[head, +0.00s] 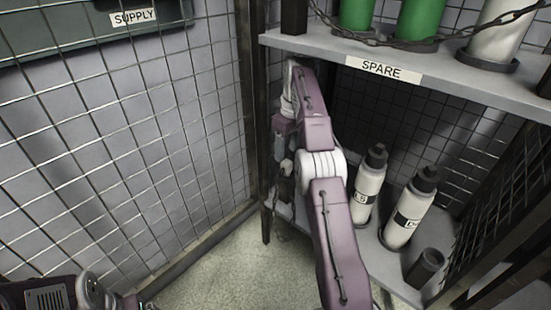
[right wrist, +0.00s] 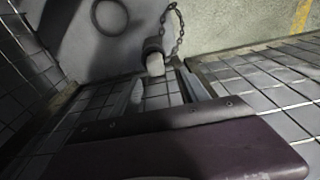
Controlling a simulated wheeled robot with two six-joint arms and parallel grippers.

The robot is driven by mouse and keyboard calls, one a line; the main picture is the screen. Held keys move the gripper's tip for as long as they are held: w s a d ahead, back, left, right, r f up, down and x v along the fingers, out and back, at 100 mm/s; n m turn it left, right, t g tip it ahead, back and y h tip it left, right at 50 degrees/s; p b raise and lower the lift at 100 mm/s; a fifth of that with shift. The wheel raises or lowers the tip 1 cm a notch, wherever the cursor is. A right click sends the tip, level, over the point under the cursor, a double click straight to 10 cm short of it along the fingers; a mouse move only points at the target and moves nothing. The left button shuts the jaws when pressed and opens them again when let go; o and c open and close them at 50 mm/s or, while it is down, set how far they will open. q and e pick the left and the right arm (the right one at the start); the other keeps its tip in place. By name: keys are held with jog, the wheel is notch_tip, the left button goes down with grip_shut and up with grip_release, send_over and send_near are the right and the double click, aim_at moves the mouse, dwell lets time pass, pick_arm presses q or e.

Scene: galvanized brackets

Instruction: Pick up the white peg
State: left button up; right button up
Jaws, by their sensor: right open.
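A small pale, rounded thing that looks like the white peg (right wrist: 155,65) shows in the right wrist view, with a dark collar and a chain behind it. My right gripper (right wrist: 165,85) is open, and the pale thing shows just beyond its fingertips. I cannot tell whether they touch. In the head view my right gripper (head: 284,185) points down beside the shelf's left post, and I cannot make out the peg there. Parts of my left arm show at the bottom left; its jaws (head: 145,303) are cut off by the frame edge.
A shelf labelled SPARE (head: 380,69) holds green and white cylinders. Below stand two white bottles (head: 368,187) (head: 408,212) with dark caps and a dark cup (head: 426,268). Wire mesh walls (head: 130,130) close in the left. A dark chain (right wrist: 180,28) hangs near the peg.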

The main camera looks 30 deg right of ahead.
aim_at(287, 162)
jog(key=shift+r, duration=0.15)
jog(key=shift+s+f+b, duration=0.15)
jog(key=shift+f+b, duration=0.05)
jog(key=shift+b, duration=0.1)
notch_tip(287, 162, down, 2)
jog(key=shift+f+b, duration=0.1)
jog(key=shift+b, duration=0.75)
jog(key=f+b, duration=0.2)
jog(key=f, duration=0.1)
jog(key=f+b, duration=0.1)
jog(key=f, duration=0.1)
jog(key=shift+w+d, duration=0.25)
jog(key=shift+w, duration=0.1)
jog(key=shift+r, duration=0.15)
grip_shut()
